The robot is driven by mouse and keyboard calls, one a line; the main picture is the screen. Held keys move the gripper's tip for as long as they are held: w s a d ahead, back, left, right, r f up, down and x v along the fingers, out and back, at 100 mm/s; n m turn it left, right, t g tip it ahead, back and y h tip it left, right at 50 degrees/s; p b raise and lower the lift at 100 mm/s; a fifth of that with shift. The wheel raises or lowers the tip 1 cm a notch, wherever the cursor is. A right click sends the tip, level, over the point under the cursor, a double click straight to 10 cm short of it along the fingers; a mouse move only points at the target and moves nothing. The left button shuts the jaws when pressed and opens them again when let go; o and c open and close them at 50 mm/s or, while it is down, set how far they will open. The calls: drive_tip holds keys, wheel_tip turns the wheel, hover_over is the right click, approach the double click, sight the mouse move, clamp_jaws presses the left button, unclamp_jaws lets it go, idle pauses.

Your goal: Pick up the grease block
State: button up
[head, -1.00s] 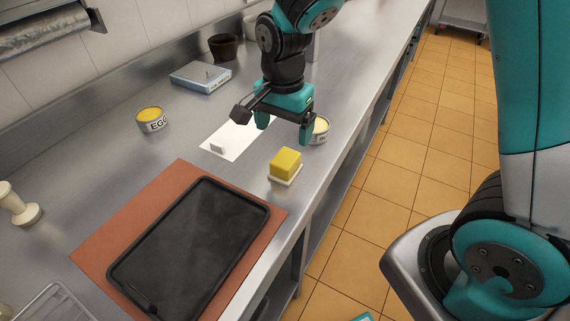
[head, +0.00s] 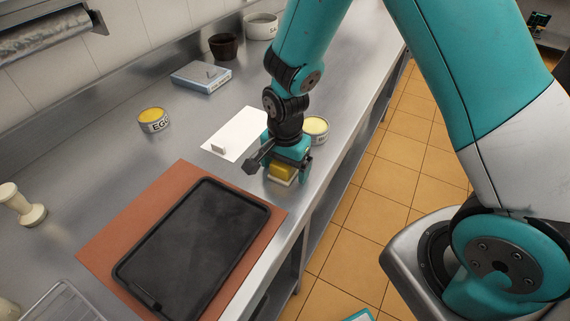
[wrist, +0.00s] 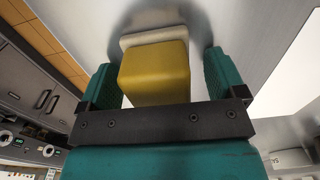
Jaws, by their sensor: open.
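The yellow grease block (head: 283,171) rests on a small pale dish (head: 281,181) on the steel counter, right of the black griddle plate. My gripper (head: 284,176) is lowered over the block and partly hides it in the head view. In the wrist view, the block (wrist: 155,72) sits between my two open teal fingers (wrist: 160,85), with a visible gap on each side. The edge of the dish (wrist: 154,36) shows beyond the block.
A black griddle plate (head: 195,240) lies on a brown mat (head: 105,247). A tin (head: 316,129) stands close behind my gripper. A white sheet (head: 235,131) with a small pale piece lies to the left. The counter's front edge is close on the right.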

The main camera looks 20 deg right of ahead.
drive_tip(key=c, duration=1)
wheel_tip(320, 180, up, 20)
drive_tip(key=shift+r+b, duration=0.1)
drive_tip(key=shift+b, duration=0.45)
drive_tip(key=shift+o, duration=0.4)
